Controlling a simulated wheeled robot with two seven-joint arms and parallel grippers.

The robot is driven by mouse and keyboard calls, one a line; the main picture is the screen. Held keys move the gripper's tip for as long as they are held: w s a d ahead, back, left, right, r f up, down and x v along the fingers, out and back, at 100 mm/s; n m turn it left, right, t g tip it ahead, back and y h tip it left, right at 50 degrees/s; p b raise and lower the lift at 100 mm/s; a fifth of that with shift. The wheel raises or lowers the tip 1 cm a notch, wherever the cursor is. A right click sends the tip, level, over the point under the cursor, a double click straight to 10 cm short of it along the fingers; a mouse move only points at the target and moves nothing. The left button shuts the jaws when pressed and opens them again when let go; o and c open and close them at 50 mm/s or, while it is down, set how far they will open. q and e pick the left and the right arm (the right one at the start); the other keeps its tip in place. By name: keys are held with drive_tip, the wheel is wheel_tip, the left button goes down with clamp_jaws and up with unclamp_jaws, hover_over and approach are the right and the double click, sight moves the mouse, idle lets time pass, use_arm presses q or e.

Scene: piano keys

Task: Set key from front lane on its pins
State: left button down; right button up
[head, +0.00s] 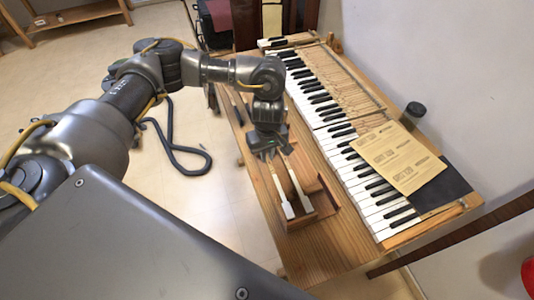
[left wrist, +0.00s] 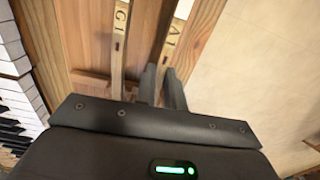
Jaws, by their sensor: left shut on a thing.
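Two long wooden keys with white ends lie side by side in a small wooden rack (head: 322,214) on the table. My left gripper (head: 269,156) is over the far end of the key nearer the table's left edge (head: 277,189). In the left wrist view its fingers (left wrist: 161,88) are shut on this key (left wrist: 178,40), stamped "A1". The other key (head: 296,184), stamped "G1" in the left wrist view (left wrist: 119,50), lies beside it, outside the fingers. The piano keyboard (head: 326,113) stands to the right. Its pins are too small to make out. My right gripper is not in view.
A sanding-paper sheet (head: 396,157) and a dark sheet (head: 440,189) lie over the near part of the piano. A dark cylinder (head: 413,114) stands behind them. Bare tabletop (head: 316,155) lies between rack and keyboard.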

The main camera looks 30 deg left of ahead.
use_arm(q)
drive_tip(key=shift+f, duration=0.3)
idle(0.4)
drive_tip(key=c, duration=1.8)
unclamp_jaws()
drive_tip(key=shift+r, duration=0.15)
drive_tip(key=shift+r+p, duration=0.6)
drive_tip(key=shift+r, duration=0.4)
drive_tip(key=o, duration=0.5)
drive_tip(key=shift+o, duration=0.2)
